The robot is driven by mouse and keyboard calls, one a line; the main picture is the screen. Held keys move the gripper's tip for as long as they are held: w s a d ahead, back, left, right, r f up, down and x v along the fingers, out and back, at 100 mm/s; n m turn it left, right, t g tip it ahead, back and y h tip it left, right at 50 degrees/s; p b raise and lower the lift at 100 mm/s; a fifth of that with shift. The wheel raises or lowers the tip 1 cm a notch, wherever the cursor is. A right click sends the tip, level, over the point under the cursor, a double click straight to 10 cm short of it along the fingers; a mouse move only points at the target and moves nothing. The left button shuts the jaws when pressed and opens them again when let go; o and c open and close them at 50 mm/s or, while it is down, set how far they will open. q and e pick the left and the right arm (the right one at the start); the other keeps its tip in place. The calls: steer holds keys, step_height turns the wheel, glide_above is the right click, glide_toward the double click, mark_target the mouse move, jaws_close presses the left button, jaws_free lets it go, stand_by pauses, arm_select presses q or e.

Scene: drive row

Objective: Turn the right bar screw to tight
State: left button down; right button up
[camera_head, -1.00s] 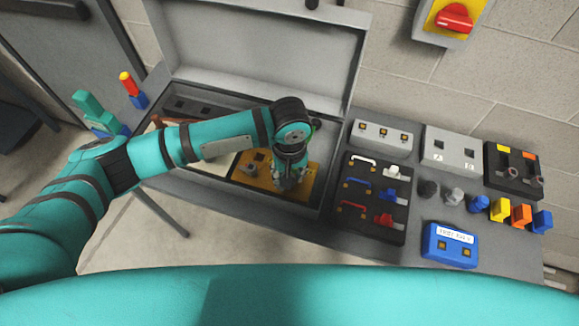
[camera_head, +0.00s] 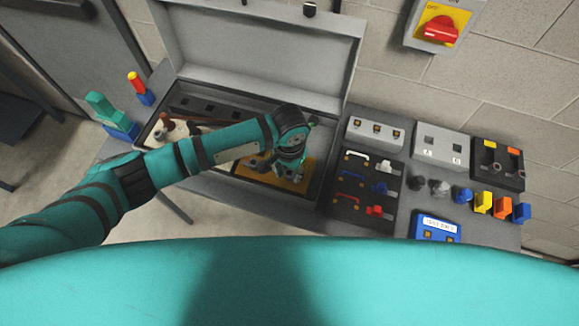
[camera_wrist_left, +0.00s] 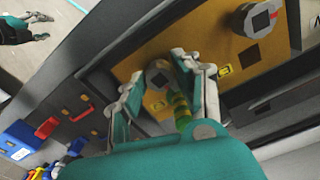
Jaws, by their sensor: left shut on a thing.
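My left gripper (camera_head: 287,170) reaches down to the orange-brown panel (camera_head: 297,183) inside the open grey case. In the left wrist view its fingers (camera_wrist_left: 160,72) are on both sides of the right bar screw (camera_wrist_left: 158,78), a grey round head with a dark square, and are shut on it. The screw is hidden behind the gripper in the head view. A green-yellow striped piece (camera_wrist_left: 181,104) shows beside the screw. The other, left bar screw (camera_wrist_left: 258,18) stands apart on the same panel. My right gripper (camera_wrist_left: 38,27) shows small in the left wrist view, fingers apart.
The open case lid (camera_head: 255,50) stands behind. To the right are a black rack (camera_head: 350,220) with handles, grey socket boxes (camera_head: 375,133), a blue box (camera_head: 435,228) and several coloured plugs (camera_head: 483,202). A red rotary switch (camera_head: 438,30) is on the wall.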

mark_target(290, 174)
arm_select(q)
steer(key=shift+m, duration=0.6)
steer(key=c, duration=1)
jaws_free()
step_height(290, 174, up, 12)
